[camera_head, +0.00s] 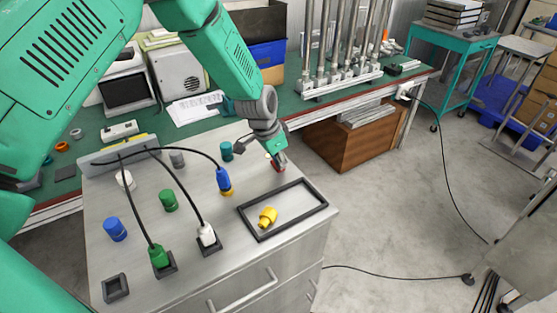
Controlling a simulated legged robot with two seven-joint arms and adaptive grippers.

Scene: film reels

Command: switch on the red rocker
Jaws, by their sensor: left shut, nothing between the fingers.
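The red rocker (279,168) sits at the far right corner of the grey cabinet top (290,172), mostly hidden behind my left gripper. My left gripper (277,157) is shut and empty, pointing down with its tips at the rocker. I cannot tell whether the tips touch it or which way the rocker is tilted. My right gripper is not in view.
The cabinet top holds a blue plug (223,179), a green plug (159,256), a white plug (207,234) with black cables, several coloured knobs, and a black-rimmed tray (301,221) with a yellow connector (267,217). A green workbench (291,112) stands behind.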

